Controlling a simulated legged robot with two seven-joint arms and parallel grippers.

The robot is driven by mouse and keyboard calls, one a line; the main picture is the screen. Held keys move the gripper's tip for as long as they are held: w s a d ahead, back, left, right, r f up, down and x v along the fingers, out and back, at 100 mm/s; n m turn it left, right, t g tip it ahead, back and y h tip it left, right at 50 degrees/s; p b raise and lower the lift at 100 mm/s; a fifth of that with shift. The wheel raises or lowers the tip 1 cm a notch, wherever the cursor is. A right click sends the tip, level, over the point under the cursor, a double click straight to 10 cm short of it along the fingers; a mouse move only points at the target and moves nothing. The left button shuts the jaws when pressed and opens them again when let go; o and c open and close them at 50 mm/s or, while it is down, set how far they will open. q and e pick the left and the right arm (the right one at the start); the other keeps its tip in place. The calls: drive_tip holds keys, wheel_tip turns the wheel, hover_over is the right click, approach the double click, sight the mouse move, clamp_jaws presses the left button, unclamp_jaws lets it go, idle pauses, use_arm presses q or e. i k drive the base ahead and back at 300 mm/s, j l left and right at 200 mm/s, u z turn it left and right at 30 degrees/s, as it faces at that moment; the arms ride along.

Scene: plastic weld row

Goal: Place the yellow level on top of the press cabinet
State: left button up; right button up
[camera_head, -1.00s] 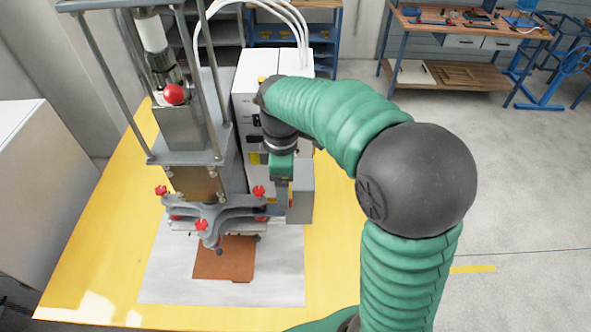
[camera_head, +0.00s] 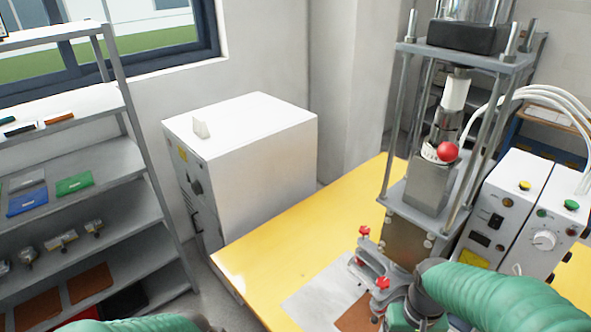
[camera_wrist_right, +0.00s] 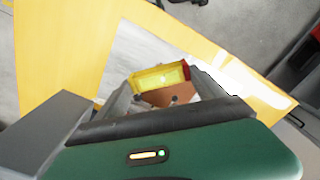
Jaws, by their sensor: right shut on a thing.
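The yellow level (camera_wrist_right: 158,78) is between the fingertips of my right gripper (camera_wrist_right: 163,84) in the right wrist view, which is shut on it. The level has a pale greenish window and a red end. In the head view my right arm comes in at the lower right, but its fingertips and the level are out of frame. A white control cabinet (camera_head: 515,215) with buttons and a dial stands right of the press (camera_head: 430,180). My left gripper is out of view.
The press with its posts and red knob (camera_head: 447,152) stands on the yellow table (camera_head: 280,240). A brown sheet (camera_head: 358,316) lies on a pale mat at its foot. White hoses arch above the control cabinet. Grey shelves (camera_head: 110,160) with small goods stand at far left.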

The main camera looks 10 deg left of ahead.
sight(209, 146)
drive_tip(key=j+u, duration=0.1)
drive_tip(key=j, duration=0.35)
drive_tip(key=i+j, duration=0.15)
drive_tip(key=j, duration=0.3)
drive_tip(key=j+u, duration=0.15)
drive_tip(key=j, duration=0.3)
drive_tip(key=i+j+u, duration=0.1)
drive_tip(key=j, duration=0.35)
drive_tip(key=i, duration=0.05)
